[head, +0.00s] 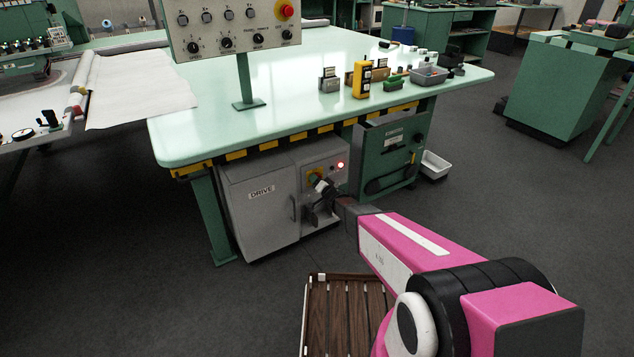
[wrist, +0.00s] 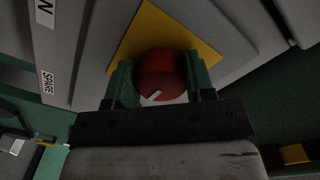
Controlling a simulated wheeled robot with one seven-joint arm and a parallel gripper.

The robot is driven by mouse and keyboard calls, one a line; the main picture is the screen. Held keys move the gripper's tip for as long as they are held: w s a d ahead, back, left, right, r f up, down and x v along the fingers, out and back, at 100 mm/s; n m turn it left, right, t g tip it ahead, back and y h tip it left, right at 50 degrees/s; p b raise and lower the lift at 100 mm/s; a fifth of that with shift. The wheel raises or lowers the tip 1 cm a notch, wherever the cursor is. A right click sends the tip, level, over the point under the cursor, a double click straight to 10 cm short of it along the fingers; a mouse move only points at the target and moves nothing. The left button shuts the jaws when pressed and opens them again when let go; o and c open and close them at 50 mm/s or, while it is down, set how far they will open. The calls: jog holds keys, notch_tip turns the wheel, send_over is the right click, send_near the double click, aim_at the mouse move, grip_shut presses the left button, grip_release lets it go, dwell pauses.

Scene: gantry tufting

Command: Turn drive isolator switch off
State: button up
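The drive isolator switch is a red rotary knob (wrist: 161,72) on a yellow plate (wrist: 205,45) in the wrist view. A short white mark on the knob lies at a slant. My gripper (wrist: 160,82) has one green finger at each side of the knob, and both appear to touch it. A red lamp (head: 340,165) glows beside the plate.
The cabinet stands under a green table (head: 300,110) with a yellow-and-black edge. A green unit (head: 395,150) stands to the right, with a white bin (head: 434,165) on the floor. A slatted wooden platform (head: 340,315) lies in front. Floor to the left is clear.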

jog(key=shift+n, duration=0.3)
jog(key=n, duration=0.4)
jog(key=shift+w+d+f, duration=0.1)
jog(key=n, duration=0.4)
jog(key=shift+d+n, duration=0.1)
jog(key=shift+n, duration=0.3)
jog(key=n, duration=0.4)
jog(key=shift+w+d, duration=0.1)
jog(key=shift+n, duration=2.2)
jog(key=o, duration=0.9)
